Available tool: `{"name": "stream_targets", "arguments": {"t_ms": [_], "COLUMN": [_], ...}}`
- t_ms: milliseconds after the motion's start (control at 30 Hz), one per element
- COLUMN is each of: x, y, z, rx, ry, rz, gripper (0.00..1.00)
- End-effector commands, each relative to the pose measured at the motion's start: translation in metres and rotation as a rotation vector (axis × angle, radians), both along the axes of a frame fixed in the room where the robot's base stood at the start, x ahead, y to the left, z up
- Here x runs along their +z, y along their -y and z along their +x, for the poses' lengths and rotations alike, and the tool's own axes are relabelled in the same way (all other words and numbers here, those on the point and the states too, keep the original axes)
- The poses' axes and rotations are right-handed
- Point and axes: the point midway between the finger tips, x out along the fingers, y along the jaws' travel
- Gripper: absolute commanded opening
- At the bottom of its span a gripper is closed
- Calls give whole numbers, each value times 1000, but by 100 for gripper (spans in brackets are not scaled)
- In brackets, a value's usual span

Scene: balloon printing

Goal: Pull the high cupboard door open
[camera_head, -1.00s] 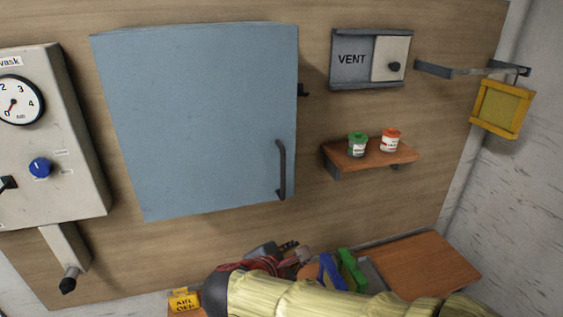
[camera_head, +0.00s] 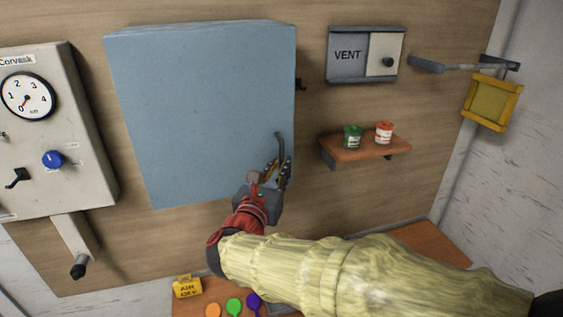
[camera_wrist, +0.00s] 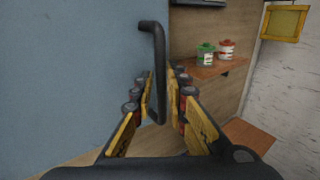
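The high cupboard door (camera_head: 200,110) is a flat blue-grey panel on the wooden wall and looks shut. Its dark bar handle (camera_head: 280,146) stands upright at the door's lower right. My gripper (camera_head: 278,170) is at the handle's lower part, reaching up from below. In the wrist view the handle (camera_wrist: 158,55) runs down between my two yellow fingers, with a finger on each side. The fingers are apart and gaps show beside the bar, so my gripper is open around it. The handle's lower end is partly hidden by my gripper in the head view.
A small shelf (camera_head: 364,150) with a green pot (camera_head: 352,136) and a red pot (camera_head: 384,132) is right of the door. The VENT box (camera_head: 347,66) is above it. A gauge panel (camera_head: 85,110) stands left of the door. The door's front is clear apart from my arm.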

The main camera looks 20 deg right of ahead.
Motion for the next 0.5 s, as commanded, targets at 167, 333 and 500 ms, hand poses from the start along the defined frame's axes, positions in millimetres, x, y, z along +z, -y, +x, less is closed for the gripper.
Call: {"name": "stream_targets", "arguments": {"t_ms": [167, 333, 500], "x": [0, 0, 0], "y": [9, 11, 11], "z": [13, 16, 16], "rx": [0, 0, 0], "ry": [0, 0, 0], "rz": [1, 2, 2], "gripper": [15, 15, 15]}}
